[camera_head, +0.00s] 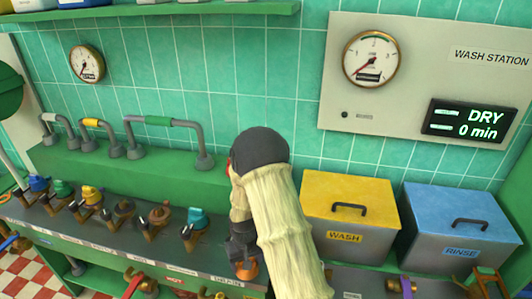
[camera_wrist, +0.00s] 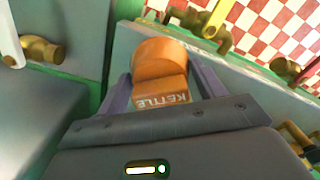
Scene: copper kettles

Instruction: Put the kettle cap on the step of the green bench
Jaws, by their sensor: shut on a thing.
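The kettle cap (camera_wrist: 160,62) is an orange-copper round piece with a flat tab lettered KETTLE. My gripper (camera_wrist: 163,85) is shut on it, one finger on each side, in the wrist view. In the head view the cap (camera_head: 247,271) shows as a small orange patch under my gripper (camera_head: 244,256), near the front edge of the grey counter. My arm hides much of this area. The green bench has a raised green step (camera_head: 70,158) along the wall behind the counter. I cannot tell whether the cap touches the counter.
Several valves with coloured caps, one teal (camera_head: 198,218), stand on the counter left of my gripper. Grey pipes (camera_head: 160,122) rise from the green ledge. A yellow WASH bin (camera_head: 330,187) and a blue RINSE bin (camera_head: 440,195) stand to the right. Brass fittings (camera_head: 140,284) stick out in front.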

